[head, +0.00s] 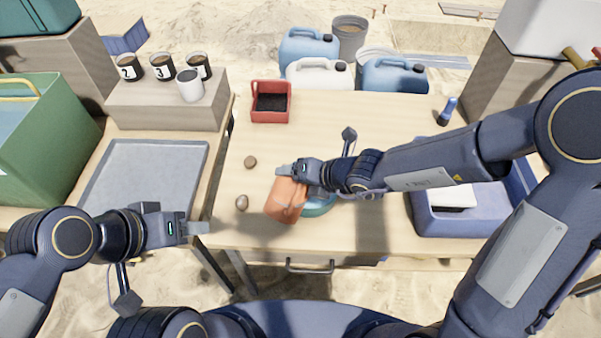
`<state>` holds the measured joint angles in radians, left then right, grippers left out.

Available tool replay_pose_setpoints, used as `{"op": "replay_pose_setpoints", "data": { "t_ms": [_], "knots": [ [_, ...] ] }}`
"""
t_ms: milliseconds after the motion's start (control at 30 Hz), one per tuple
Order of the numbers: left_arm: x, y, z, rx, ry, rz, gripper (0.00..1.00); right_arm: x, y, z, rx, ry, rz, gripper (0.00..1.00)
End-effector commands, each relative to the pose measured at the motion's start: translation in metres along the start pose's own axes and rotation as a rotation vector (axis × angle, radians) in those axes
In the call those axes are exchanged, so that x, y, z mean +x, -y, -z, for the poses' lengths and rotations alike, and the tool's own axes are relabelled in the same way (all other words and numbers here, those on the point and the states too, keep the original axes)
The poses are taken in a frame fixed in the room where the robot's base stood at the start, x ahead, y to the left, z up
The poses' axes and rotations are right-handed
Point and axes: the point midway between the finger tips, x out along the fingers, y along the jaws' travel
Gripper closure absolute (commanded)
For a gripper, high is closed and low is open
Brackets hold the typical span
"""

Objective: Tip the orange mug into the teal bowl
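The orange mug (283,203) is at the middle of the table, tilted over to the lower left. My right gripper (286,172) is at its upper end and appears shut on it; the fingers' contact is partly hidden. The teal bowl (319,207) is just right of and below the mug, mostly covered by the mug and my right arm. Its inside cannot be seen. My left gripper (199,228) is empty near the table's left front edge, apart from the mug; its finger gap does not show.
Two brown lumps (242,202) (250,162) lie left of the mug. A red tray (271,103) stands at the back, a blue bin (460,224) at the right. A grey tray (145,170) and several numbered cups (162,68) are on the left. The table's back middle is clear.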

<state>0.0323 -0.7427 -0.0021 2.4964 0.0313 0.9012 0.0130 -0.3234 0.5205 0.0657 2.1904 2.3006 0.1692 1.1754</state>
Motion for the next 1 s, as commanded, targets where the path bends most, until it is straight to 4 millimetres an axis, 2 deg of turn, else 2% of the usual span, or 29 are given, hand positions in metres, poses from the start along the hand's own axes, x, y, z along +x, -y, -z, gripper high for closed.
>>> {"op": "replay_pose_setpoints", "data": {
  "t_ms": [1000],
  "knots": [
    [-0.017, -0.008, 0.009, 0.0, 0.0, 0.0, 0.64, 0.003, 0.003, -0.001, 0.041, -0.034, -0.017, 0.61]
  ]
}}
